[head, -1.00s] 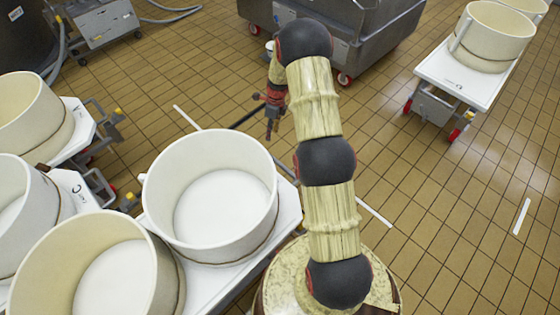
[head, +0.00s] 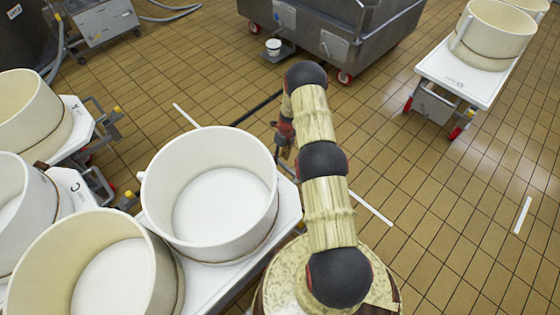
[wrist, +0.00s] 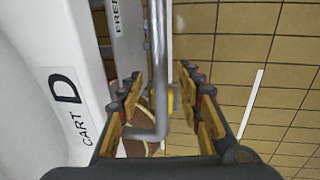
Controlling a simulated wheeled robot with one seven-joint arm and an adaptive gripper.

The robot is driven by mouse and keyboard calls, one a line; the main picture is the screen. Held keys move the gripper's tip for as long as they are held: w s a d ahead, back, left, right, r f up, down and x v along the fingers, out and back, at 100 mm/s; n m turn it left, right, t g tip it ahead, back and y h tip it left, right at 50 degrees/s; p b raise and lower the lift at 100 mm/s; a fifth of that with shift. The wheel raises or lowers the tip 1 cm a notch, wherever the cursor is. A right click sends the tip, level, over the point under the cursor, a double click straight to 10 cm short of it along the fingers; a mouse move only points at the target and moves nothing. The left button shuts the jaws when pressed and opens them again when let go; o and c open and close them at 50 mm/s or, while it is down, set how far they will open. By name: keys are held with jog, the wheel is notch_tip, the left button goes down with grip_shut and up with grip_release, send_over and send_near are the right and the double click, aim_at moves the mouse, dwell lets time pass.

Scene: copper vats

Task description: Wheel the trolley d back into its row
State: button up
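Trolley d has a white deck (head: 288,208) bearing large cream tubs (head: 225,205). It stands at lower centre-left in the head view. In the wrist view its white side (wrist: 62,60) carries the label "CART D" (wrist: 67,88). A grey tube handle (wrist: 158,70) runs down and bends left at its lower end, with a yellow part beside it. My gripper (wrist: 162,92) is open, with one finger on each side of the handle; I cannot tell if either touches it. In the head view my gripper (head: 284,155) is low beside the deck's far end, partly hidden by my arm.
Other tub-laden trolleys stand close at left, with handles (head: 100,180) and yellow-tipped parts. Another trolley (head: 465,75) stands upper right. A grey steel vat on wheels (head: 345,35) stands at the back. White floor strips (head: 185,116) (head: 523,215) mark the tiles. Floor at right is clear.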

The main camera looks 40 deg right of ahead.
jog(key=shift+a+f, duration=0.15)
jog(key=shift+f, duration=0.65)
jog(key=c, duration=0.3)
grip_shut()
